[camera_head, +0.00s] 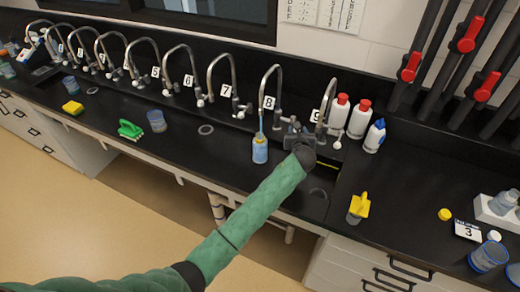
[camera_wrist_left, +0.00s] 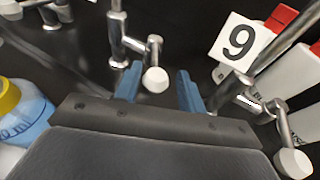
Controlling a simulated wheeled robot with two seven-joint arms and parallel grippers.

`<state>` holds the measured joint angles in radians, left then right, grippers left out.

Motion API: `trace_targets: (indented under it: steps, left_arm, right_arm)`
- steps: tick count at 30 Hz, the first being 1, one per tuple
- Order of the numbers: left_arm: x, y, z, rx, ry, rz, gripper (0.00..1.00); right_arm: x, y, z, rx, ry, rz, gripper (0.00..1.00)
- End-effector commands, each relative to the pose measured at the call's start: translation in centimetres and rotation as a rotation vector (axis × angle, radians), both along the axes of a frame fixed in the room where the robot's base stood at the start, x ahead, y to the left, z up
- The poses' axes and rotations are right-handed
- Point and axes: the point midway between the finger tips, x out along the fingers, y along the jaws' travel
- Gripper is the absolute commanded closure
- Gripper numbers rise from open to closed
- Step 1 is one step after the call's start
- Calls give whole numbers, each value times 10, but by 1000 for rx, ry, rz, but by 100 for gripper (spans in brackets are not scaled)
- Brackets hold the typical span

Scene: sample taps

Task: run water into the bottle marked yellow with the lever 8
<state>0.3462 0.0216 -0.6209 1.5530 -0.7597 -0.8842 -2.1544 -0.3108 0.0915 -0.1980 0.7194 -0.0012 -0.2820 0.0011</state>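The bottle (camera_head: 260,151) stands upright under tap 8 (camera_head: 271,82). A thin blue stream runs from the spout down to its mouth. In the left wrist view the bottle (camera_wrist_left: 22,122) shows a yellow band near its top and a blue body, cut by the left edge. My left gripper (camera_head: 300,132) is just right of tap 8. In the left wrist view its blue fingers (camera_wrist_left: 158,88) are apart, with the white-tipped lever of tap 8 (camera_wrist_left: 155,79) showing between them. I cannot tell whether they touch it. My right gripper is out of view.
Tap 9 (camera_head: 331,95) stands close right, its lever knob (camera_wrist_left: 293,163) near the gripper. Red-capped white bottles (camera_head: 358,120) stand beyond it. A blue cup (camera_head: 157,121) and green brush (camera_head: 130,129) are left.

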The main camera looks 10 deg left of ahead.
Motion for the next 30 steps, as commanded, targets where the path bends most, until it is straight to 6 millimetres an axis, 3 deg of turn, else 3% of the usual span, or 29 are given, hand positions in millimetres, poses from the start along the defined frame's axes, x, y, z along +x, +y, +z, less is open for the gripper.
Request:
trace_targets:
  steps: [12,17,30]
  left_arm:
    - [0,0,0,0,0,0,60]
    - [0,1,1,0,0,0,60]
    - [-2,30,1,1,0,0,60]
  right_arm:
    - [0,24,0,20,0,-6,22]
    - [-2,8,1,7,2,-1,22]
    - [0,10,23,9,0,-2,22]
